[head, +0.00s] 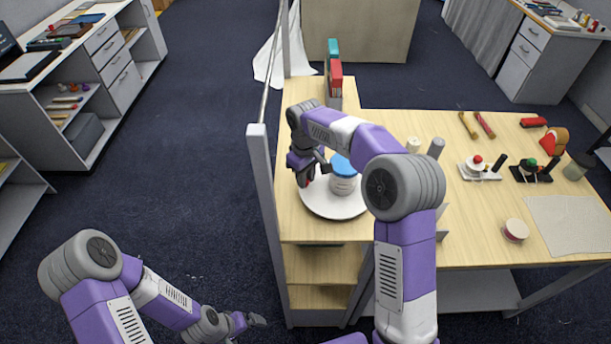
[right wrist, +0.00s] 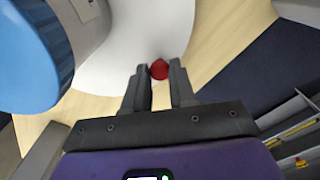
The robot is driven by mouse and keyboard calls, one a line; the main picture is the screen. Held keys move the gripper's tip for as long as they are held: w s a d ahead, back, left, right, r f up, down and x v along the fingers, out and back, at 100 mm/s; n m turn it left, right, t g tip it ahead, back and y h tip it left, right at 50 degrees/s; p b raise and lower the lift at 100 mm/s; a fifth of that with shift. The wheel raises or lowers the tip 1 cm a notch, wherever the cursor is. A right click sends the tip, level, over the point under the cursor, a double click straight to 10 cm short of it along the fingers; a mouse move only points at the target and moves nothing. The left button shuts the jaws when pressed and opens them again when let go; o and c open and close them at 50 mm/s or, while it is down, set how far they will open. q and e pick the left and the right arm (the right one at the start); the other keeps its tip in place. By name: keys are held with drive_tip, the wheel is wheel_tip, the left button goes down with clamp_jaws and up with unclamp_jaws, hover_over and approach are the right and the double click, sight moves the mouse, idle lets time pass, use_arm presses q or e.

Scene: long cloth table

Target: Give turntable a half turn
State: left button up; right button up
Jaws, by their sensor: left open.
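The turntable (head: 329,209) is a round white disc on the left part of the wooden table. A white jar with a blue lid (head: 343,166) stands on it and also shows large in the right wrist view (right wrist: 28,55). A red knob (right wrist: 159,69) sits near the disc's edge. My right gripper (head: 313,177) is low over the left side of the disc. In the right wrist view, its fingers (right wrist: 160,83) are on both sides of the knob, close against it. My left gripper (head: 255,321) is open and empty, low in front of the table, away from the turntable.
A grey post (head: 264,190) with a rail borders the table's left side. Red and teal upright items (head: 335,75) stand behind the turntable. Small stands (head: 480,168), a round tin (head: 515,230) and a cloth mat (head: 570,225) lie to the right. Open floor lies left.

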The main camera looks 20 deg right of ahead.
clamp_jaws()
